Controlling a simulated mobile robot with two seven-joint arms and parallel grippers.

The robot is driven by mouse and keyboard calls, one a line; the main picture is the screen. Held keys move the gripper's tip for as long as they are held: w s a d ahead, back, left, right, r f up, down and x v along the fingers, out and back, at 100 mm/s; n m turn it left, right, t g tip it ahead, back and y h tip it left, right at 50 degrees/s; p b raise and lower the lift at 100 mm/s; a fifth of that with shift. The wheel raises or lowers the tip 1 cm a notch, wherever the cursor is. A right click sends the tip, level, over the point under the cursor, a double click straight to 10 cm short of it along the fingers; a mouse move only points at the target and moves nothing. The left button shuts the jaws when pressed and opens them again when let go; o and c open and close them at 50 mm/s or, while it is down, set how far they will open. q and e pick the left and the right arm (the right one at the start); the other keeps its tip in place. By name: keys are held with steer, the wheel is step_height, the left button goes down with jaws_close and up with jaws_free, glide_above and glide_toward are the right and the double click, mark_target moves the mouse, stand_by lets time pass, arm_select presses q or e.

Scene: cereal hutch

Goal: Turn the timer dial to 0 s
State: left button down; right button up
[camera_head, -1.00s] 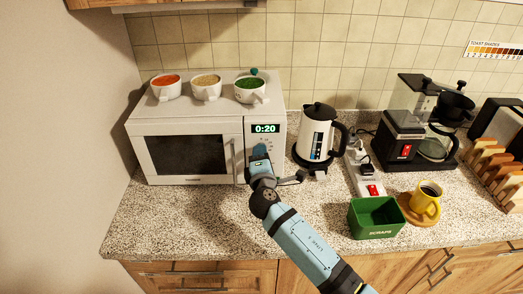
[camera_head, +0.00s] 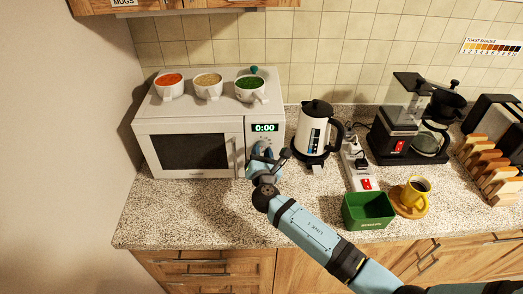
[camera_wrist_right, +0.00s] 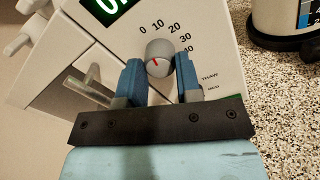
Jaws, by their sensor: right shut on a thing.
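The white microwave (camera_head: 195,150) stands at the left of the counter with its door shut. Its display (camera_head: 265,127) reads 0:00. Numbers 0, 10, 20, 30 run around the dial's upper right. My right gripper (camera_head: 262,155) is shut on the dial at the microwave's control panel. In the head view the gripper mostly hides the dial. My left gripper is not in view.
Three cups (camera_head: 208,88) of coloured contents and a green knob-like thing sit on the microwave. A white kettle (camera_head: 315,135), power strip (camera_head: 358,165), green scraps box (camera_head: 368,208), yellow mug (camera_head: 415,194) and coffee maker (camera_head: 398,140) stand to the right. The front left counter is clear.

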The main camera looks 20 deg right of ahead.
steer(key=shift+w+r+n, duration=0.1)
steer(key=shift+r+n, duration=0.1)
steer(key=shift+n, duration=0.9)
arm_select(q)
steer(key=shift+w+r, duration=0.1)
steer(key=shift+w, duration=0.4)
arm_select(e)
steer(key=shift+n, duration=0.3)
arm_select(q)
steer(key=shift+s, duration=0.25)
arm_select(e)
steer(key=o, duration=0.8)
steer(key=shift+o, duration=0.6)
steer(key=shift+f, duration=0.1)
